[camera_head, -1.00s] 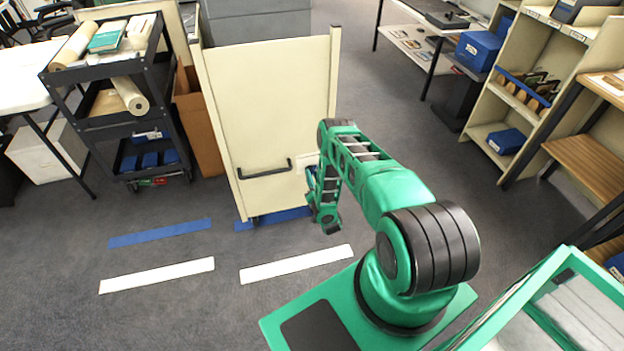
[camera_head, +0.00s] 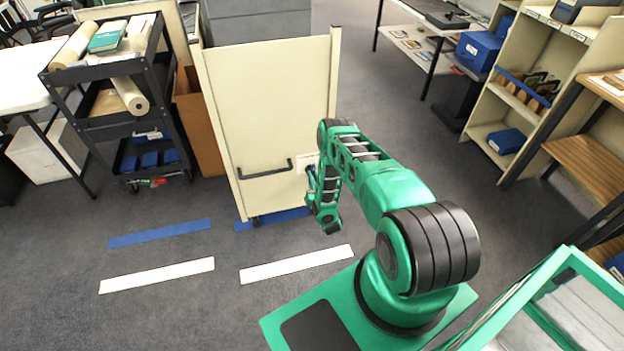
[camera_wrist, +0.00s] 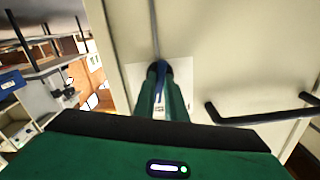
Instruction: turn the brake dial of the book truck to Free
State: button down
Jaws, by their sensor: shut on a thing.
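The book truck (camera_head: 262,95) is a tall cream panelled cart with a black bar handle (camera_head: 266,170) on its near face. The handle also shows at the right of the wrist view (camera_wrist: 262,117). My gripper (camera_wrist: 162,80) is shut on the brake dial (camera_wrist: 160,68), whose blue part shows between the two green fingers. A pale label plate (camera_wrist: 181,72) lies behind the dial; its lettering is too small to read. In the head view my arm mostly hides the dial and the gripper, at the truck's lower right.
A black cart (camera_head: 118,95) with rolls and a green book stands to the left. A cream shelf unit (camera_head: 535,85) with blue boxes is at the right. Blue (camera_head: 160,233) and white (camera_head: 157,275) floor strips lie before the truck. The grey floor between is clear.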

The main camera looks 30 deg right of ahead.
jog(key=shift+n, duration=4.9)
jog(key=shift+a, duration=0.1)
jog(key=c, duration=1.8)
grip_release()
jog(key=v, duration=1)
jog(key=shift+s, duration=0.35)
jog(key=shift+a, duration=0.1)
